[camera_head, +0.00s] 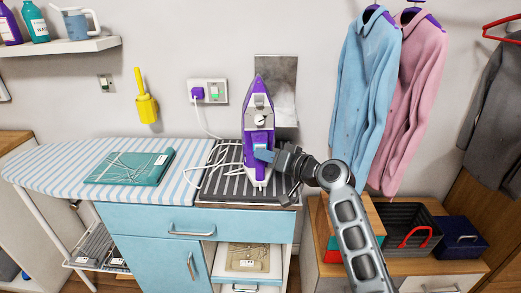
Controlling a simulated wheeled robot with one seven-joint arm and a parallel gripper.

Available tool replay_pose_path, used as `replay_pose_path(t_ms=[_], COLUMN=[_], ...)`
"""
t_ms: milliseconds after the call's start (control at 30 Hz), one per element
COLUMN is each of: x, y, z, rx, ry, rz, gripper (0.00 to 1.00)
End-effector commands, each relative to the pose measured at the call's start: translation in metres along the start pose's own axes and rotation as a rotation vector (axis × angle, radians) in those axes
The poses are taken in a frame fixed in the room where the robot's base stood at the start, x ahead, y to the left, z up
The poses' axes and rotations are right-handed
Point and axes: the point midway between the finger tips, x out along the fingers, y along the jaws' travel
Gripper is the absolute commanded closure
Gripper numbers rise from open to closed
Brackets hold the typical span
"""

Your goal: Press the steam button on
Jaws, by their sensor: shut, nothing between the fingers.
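A purple and white iron (251,115) stands upright on a dark ribbed mat (225,184) on the cabinet top, with its tip up. A white cord runs from it. A round light dial (260,119) shows on its upper front. My gripper (267,156) is shut and empty, reaching in from the right. Its tip overlaps the lower middle of the iron, where a blue part shows. I cannot tell whether the tip touches the iron or which part is the steam button; the gripper covers some of that area.
A wall socket (215,92) with a purple plug is behind. Blue and pink shirts (365,90) hang at right above a dark crate (395,216) and a navy box (460,238).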

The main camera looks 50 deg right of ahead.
Motion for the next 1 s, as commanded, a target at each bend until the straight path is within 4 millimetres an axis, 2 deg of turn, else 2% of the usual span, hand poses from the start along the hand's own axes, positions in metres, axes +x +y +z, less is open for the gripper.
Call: replay_pose_path(t_ms=[533, 1000], x=[-0.008, -0.037], y=[-0.006, -0.027], z=[0.006, 0.027], rx=[0.0, 0.0], ry=[-0.001, -0.001], rz=[0.0, 0.0], gripper=[1.0, 1.0])
